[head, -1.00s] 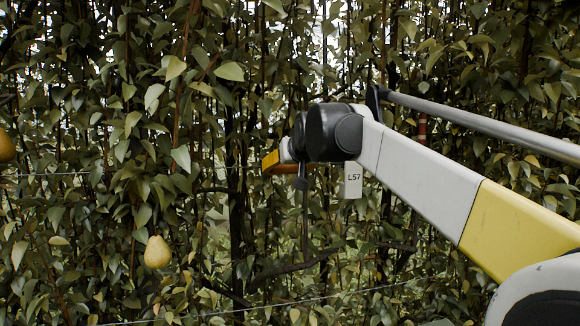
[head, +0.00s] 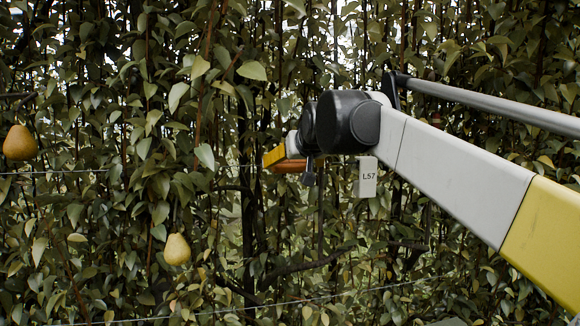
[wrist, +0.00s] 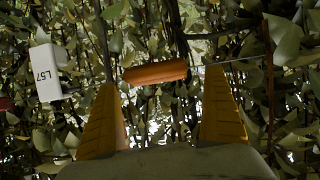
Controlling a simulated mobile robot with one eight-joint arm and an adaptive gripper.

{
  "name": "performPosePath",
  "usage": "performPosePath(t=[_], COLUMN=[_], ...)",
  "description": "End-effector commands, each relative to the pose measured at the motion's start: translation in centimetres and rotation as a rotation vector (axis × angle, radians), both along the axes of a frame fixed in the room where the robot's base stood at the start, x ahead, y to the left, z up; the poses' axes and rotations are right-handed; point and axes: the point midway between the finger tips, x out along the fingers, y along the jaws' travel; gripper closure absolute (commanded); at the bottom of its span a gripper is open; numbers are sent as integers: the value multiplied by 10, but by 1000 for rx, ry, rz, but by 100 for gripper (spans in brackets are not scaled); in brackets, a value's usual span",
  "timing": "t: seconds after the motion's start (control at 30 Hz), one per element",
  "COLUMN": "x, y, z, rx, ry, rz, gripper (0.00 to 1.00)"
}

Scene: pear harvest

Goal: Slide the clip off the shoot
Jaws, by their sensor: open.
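The orange clip (wrist: 155,73) lies across the gap between my fingertips in the wrist view, just ahead of them. A thin dark shoot (wrist: 103,45) rises near its left end; I cannot tell whether the clip is around it. My gripper (wrist: 161,80) has its two yellow fingers apart, with nothing gripped. In the head view the orange clip (head: 290,166) shows just below the yellow finger of my gripper (head: 272,157), partly hidden by it.
A white tag marked L57 (wrist: 46,72) hangs left of my fingers; the tag (head: 366,177) is below my wrist in the head view. Pears hang at far left (head: 19,142) and lower left (head: 177,249). Dense leaves, stems and thin wires surround the gripper.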

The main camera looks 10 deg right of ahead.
Motion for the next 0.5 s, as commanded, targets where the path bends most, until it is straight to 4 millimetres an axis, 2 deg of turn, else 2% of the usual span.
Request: performPosePath(t=[0.1, 0.23, 0.33, 0.5], x=[-27, -52, -66, -77], y=[1, 1, 1, 1], z=[11, 21, 27, 32], rx=[0, -1, -1, -1], ry=[0, 0, 0, 0], rz=[1, 1, 1, 1], gripper=[0, 0, 0, 0])
